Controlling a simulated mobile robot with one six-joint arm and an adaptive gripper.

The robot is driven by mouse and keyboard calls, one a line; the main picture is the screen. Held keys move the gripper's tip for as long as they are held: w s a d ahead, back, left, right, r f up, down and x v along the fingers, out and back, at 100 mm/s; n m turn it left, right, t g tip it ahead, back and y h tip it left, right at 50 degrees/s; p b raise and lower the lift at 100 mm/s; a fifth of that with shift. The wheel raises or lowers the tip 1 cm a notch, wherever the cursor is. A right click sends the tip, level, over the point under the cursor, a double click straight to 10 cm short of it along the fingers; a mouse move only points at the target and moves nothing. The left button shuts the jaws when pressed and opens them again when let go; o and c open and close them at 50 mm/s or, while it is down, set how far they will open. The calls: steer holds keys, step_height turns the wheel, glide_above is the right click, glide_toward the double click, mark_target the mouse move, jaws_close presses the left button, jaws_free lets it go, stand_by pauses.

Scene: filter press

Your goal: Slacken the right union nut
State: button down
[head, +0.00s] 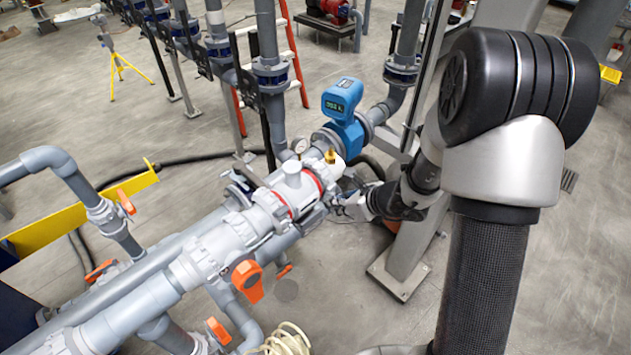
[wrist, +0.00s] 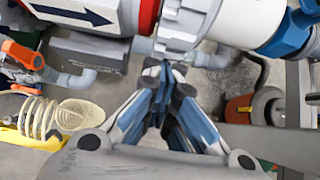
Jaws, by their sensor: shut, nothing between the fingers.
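The right union nut is a light grey ribbed ring on the pipe. It shows at the top centre of the wrist view (wrist: 183,24), to the right of a red band (wrist: 146,16). In the head view it lies around the right red band, partly hidden by nearby fittings. My gripper (wrist: 166,73) has its fingertips together just below the nut in the wrist view, with nothing between them. I cannot tell whether the tips touch the nut. In the head view my gripper (head: 341,206) is at the right side of the pipe run, small and partly hidden.
A blue flow meter (head: 343,100) stands beyond the fittings. A pressure gauge (head: 299,146) and a brass fitting (head: 330,156) rise from the pipe. An orange valve handle (head: 247,281) is nearer. A coiled hose (wrist: 36,117) and grey post (head: 408,245) are nearby.

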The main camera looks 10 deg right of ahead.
steer(key=shift+w+r+b, duration=0.25)
steer(key=shift+w+b, duration=0.05)
steer(key=shift+b, duration=0.05)
steer(key=shift+w+f+b, duration=0.2)
steer(key=shift+f+b, duration=0.2)
steer(key=shift+b, duration=0.55)
steer(key=shift+s+f+b, duration=0.15)
steer(key=shift+f+b, duration=0.1)
steer(key=shift+b, duration=0.25)
steer(key=w+r+p+v, duration=0.1)
steer(key=p+v, duration=0.4)
steer(key=v, duration=0.2)
steer(key=shift+r, duration=0.2)
